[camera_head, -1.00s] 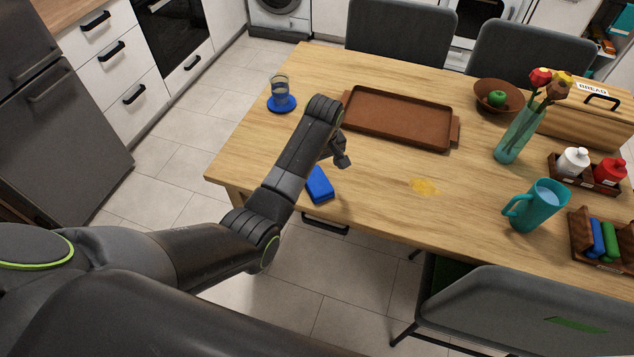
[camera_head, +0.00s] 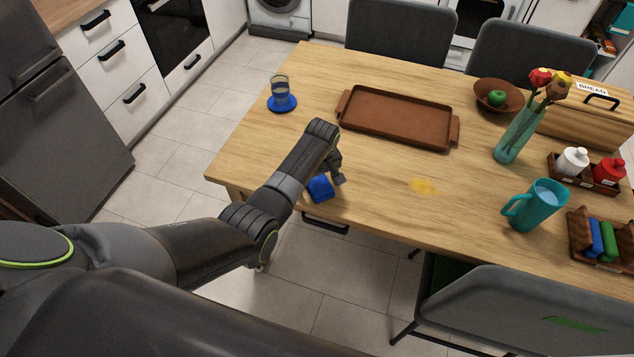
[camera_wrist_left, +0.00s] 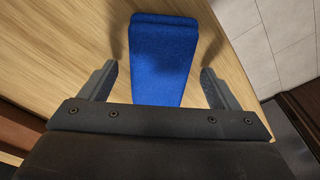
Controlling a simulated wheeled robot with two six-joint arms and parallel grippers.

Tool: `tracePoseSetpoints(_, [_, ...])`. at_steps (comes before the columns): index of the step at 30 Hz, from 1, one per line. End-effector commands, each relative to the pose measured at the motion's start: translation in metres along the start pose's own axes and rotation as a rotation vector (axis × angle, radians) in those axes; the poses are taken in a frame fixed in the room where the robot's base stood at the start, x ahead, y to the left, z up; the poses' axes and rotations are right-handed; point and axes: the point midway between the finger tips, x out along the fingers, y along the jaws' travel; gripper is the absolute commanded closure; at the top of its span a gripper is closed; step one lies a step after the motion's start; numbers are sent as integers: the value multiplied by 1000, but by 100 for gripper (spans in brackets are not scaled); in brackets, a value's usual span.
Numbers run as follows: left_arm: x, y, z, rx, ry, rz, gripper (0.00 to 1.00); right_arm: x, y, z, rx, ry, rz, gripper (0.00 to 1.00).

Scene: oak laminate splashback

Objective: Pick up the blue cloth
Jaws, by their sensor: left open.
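The blue cloth (camera_head: 320,188) lies folded on the wooden table near its front left edge, partly hidden behind my left gripper in the head view. In the left wrist view the cloth (camera_wrist_left: 163,60) lies between the two open fingers, with a gap on each side. My left gripper (camera_head: 338,180) is open and just above the cloth; it also shows in the left wrist view (camera_wrist_left: 160,85). The near end of the cloth is hidden by the gripper body. My right gripper is not in view.
A brown tray (camera_head: 396,143) lies behind my left gripper. A glass on a blue coaster (camera_head: 281,105) stands at the back left. A yellow spill (camera_head: 423,186) is to the right, then a teal pitcher (camera_head: 537,207) and a vase (camera_head: 512,140). A chair (camera_head: 505,300) stands in front.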

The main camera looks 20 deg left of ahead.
Motion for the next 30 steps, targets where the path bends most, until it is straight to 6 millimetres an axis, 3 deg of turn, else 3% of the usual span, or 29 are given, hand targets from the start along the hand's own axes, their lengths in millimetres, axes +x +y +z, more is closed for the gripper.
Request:
tracePoseSetpoints(3, [0, 0, 0, 0, 0, 0, 19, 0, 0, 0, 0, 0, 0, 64])
tracePoseSetpoints(15, [-1, 0, 0, 0, 0, 0, 68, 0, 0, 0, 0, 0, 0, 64])
tracePoseSetpoints(23, [-6, 0, -1, 0, 1, 2, 69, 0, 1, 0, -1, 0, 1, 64])
tracePoseSetpoints(30, [-39, 1, -5, 1, 3, 3, 69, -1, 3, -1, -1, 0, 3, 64])
